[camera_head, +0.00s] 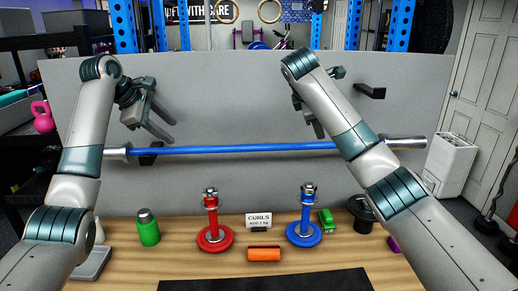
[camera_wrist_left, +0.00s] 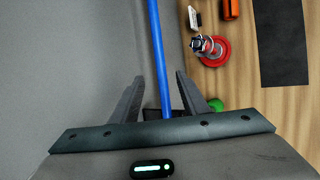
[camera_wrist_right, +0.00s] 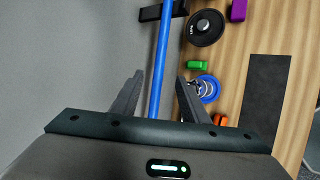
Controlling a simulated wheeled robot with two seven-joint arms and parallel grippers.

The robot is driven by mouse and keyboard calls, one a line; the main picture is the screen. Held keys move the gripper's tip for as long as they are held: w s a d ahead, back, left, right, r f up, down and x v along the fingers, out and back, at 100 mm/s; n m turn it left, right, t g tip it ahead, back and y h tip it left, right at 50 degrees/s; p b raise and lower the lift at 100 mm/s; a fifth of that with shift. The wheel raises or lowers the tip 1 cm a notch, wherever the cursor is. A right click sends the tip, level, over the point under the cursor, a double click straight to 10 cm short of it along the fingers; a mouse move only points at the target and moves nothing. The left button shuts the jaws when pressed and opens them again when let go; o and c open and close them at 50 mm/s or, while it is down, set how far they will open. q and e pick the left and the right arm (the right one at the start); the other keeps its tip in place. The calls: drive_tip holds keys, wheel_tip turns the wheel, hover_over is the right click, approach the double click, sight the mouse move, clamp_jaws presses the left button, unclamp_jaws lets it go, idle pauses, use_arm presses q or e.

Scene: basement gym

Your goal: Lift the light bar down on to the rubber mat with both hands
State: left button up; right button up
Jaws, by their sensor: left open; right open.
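The light bar (camera_head: 230,149) is a blue rod with silver ends, lying level across the grey panel on dark hooks. My left gripper (camera_head: 168,130) is open above the bar's left part; in the left wrist view the bar (camera_wrist_left: 158,60) runs between its fingers (camera_wrist_left: 157,95). My right gripper (camera_head: 318,132) is open above the bar's right part, partly hidden by my forearm. In the right wrist view the bar (camera_wrist_right: 161,60) runs between its fingers (camera_wrist_right: 158,95). Neither gripper holds it. The black rubber mat (camera_head: 265,281) lies at the bench's front edge.
On the wooden bench stand a green bottle (camera_head: 148,228), a red weight stand (camera_head: 213,238), a blue weight stand (camera_head: 304,234), a "CURLS" sign (camera_head: 258,221), an orange roller (camera_head: 264,254) and a black round weight (camera_head: 361,213). An empty hook (camera_head: 371,92) sits higher on the panel. The mat is clear.

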sight(194, 149)
use_arm(q)
drive_tip(key=x, duration=1.4)
drive_tip(key=shift+w+d+f, duration=0.1)
drive_tip(key=shift+w+f, duration=0.1)
drive_tip(key=shift+f, duration=0.1)
use_arm(e)
drive_tip(key=x, duration=1.4)
drive_tip(key=shift+w+d+f, duration=0.15)
drive_tip(key=shift+w+f, duration=0.05)
drive_tip(key=shift+f, duration=0.1)
use_arm(q)
clamp_jaws()
use_arm(e)
clamp_jaws()
use_arm(q)
drive_tip(key=shift+r, duration=0.2)
use_arm(e)
drive_tip(key=shift+r, duration=0.25)
use_arm(q)
drive_tip(key=shift+w, duration=0.1)
use_arm(e)
drive_tip(key=shift+w, duration=0.15)
